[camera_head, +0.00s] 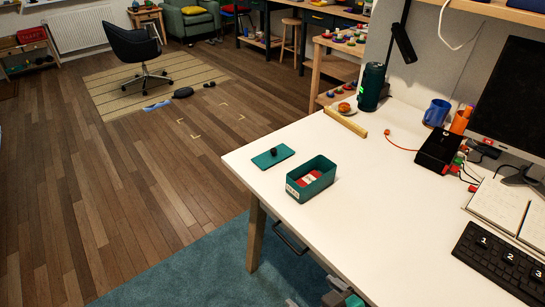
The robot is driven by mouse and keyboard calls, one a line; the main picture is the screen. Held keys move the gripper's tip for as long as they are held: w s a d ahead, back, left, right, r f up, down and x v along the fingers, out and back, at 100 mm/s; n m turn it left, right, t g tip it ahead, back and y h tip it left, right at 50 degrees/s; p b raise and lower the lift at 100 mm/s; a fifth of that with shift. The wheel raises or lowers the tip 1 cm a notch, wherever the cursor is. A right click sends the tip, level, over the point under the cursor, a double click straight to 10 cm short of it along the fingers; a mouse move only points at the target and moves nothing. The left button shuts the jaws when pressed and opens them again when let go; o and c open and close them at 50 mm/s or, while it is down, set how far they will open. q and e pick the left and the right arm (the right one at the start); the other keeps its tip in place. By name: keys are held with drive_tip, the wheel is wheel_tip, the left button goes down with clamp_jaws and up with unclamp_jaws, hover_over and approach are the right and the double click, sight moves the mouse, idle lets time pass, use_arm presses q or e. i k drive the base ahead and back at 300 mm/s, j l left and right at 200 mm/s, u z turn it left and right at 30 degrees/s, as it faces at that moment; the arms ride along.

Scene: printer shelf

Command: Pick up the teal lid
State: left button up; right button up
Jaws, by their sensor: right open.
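The teal lid (272,157) is a flat rectangle with a small dark knob on top. It lies on the white desk (400,200) near its left corner. Just right of it stands an open teal box (311,180) with red and white contents and a pale label on its front. My right gripper (333,297) shows only in part at the bottom edge, by the desk's front edge, well apart from the lid. It is open; I see nothing between its fingers. My left gripper is not in view.
A wooden strip (345,123) lies behind the box. A dark green cylinder (371,87), blue mug (436,112), black box (438,150), notebook (499,206) and keyboard (503,262) stand farther back and right. The desk's middle is clear. A drawer handle (290,238) juts below the front edge.

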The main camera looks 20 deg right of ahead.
sight(266, 159)
drive_tip(key=i+j, duration=0.8)
drive_tip(key=i, duration=0.15)
drive_tip(key=i+j, duration=0.85)
drive_tip(key=i+j+z, duration=0.2)
drive_tip(key=z, duration=0.3)
drive_tip(key=i+j+z, duration=0.2)
drive_tip(key=z, duration=0.25)
